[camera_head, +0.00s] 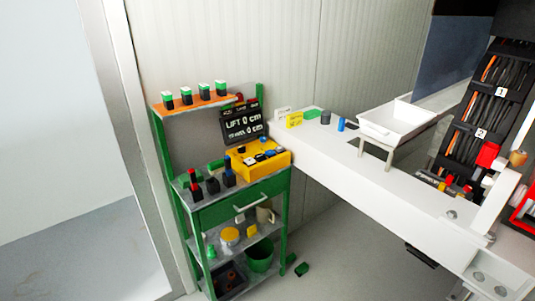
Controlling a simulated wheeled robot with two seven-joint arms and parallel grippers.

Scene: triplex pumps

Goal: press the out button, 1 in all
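A yellow control box (262,159) sits on the green cart (240,196), left of centre. Several small dark, blue and light buttons (265,154) are on its top. Their labels are too small to read, so I cannot tell which one is the out button. A black display (240,124) behind the box reads "LIFT 0 cm", with a second line that also ends in 0 cm. Neither of my grippers shows in the head view.
A long white beam (350,172) runs right from beside the cart and carries a white tray (397,120). Bottles with green caps (204,88) stand on the cart's orange top shelf. Dark bottles (212,186) stand left of the box. A green bucket (259,257) is below.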

